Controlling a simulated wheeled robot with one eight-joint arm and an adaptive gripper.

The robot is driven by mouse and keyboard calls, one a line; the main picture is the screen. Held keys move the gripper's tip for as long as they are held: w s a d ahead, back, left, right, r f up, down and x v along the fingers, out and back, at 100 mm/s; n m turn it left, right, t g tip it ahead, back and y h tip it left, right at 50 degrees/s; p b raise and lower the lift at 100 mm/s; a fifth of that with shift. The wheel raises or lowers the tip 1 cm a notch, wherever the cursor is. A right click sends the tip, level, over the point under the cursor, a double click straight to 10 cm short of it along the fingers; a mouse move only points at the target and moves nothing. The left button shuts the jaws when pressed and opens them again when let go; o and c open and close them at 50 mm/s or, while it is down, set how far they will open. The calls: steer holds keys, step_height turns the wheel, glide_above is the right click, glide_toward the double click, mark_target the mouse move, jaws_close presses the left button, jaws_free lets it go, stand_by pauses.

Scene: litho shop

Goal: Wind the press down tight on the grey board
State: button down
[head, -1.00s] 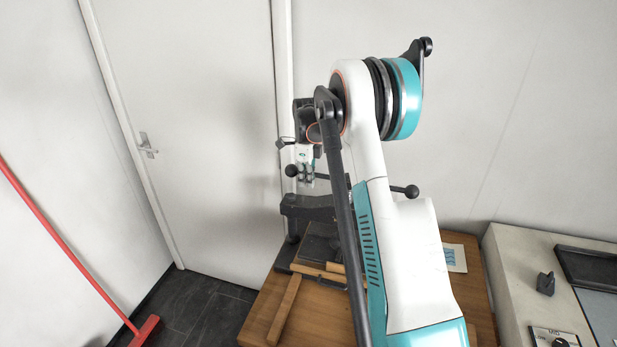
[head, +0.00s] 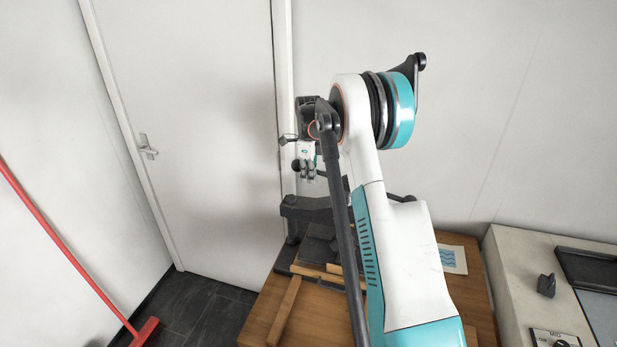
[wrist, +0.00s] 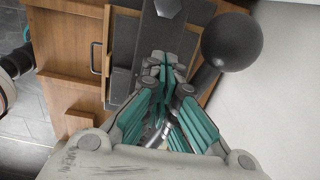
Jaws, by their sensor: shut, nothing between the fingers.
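The dark metal press (head: 305,208) stands on the wooden table, with its crossbar in view and its lower part partly hidden by my arm. Its winding bar runs behind my arm, and a black ball end (wrist: 232,42) shows large in the wrist view. My gripper (head: 307,174) is above the crossbar, near the bar. In the wrist view my gripper (wrist: 165,68) is shut and empty, its fingertips over the crossbar (wrist: 148,50) and left of the ball.
Wooden strips (head: 284,310) lie on the table (head: 262,325). A printed sheet (head: 453,259) lies at right. A grey cabinet (head: 515,290) stands to the right, a red broom (head: 60,245) to the left. The door (head: 190,130) and wall are close behind the press.

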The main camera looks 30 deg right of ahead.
steer(key=shift+s, duration=0.1)
step_height(320, 180, up, 9)
steer(key=s+a+p, duration=0.1)
steer(key=a+p, duration=0.1)
steer(key=p, duration=0.1)
steer(key=shift+s, duration=0.3)
stand_by(0.5)
steer(key=shift+a, duration=0.1)
stand_by(1.1)
